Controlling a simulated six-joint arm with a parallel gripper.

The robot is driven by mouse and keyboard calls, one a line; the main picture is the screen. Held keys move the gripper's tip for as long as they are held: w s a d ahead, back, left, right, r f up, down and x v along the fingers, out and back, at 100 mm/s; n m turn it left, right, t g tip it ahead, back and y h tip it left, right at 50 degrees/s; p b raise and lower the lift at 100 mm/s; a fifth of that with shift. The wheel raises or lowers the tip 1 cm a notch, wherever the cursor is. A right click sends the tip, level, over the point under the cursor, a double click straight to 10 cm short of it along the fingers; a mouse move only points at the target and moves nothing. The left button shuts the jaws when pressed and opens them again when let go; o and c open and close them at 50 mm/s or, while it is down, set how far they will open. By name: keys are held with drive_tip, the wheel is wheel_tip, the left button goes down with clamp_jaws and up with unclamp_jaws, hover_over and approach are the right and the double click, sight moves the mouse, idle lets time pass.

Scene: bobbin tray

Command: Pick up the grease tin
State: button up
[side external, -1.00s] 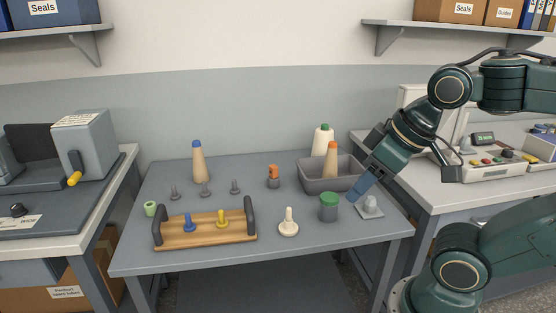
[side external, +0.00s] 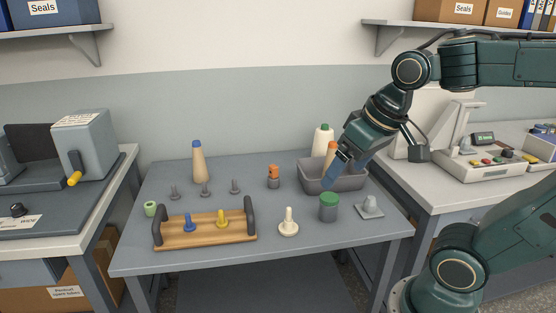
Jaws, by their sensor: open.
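The grease tin, a short grey cylinder with a green lid (side external: 328,208), stands upright on the grey table towards its front right. My gripper (side external: 341,172) hangs tilted above and slightly behind it in the picture, its blue fingertips pointing down and left. The gripper is open and appears empty. There is a visible gap between the fingertips and the tin lid. The gripper covers part of the grey bin and of an orange-topped cone.
A grey bin (side external: 314,180) stands behind the tin. A cream peg-like piece (side external: 288,223) is to its left and a small grey block with a knob (side external: 369,208) to its right. A wooden tray (side external: 205,238) with dark handles holds a blue and a yellow bobbin.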

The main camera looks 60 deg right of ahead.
drive_tip(key=w+d+f+m+g, duration=0.1)
drive_tip(key=w+d+m+g, duration=0.1)
drive_tip(key=w+d+m, duration=0.35)
drive_tip(key=m+g, duration=0.3)
drive_tip(key=m, duration=0.6)
hover_over(330, 196)
wheel_tip(330, 196, down, 14)
drive_tip(key=shift+w+f+y, duration=0.1)
drive_tip(key=shift+w+y, duration=0.1)
drive_tip(key=shift+y, duration=0.1)
drive_tip(key=shift+a+f, duration=0.1)
drive_tip(key=shift+f, duration=4.2)
drive_tip(key=shift+s+f, duration=0.2)
drive_tip(key=shift+f, duration=2.35)
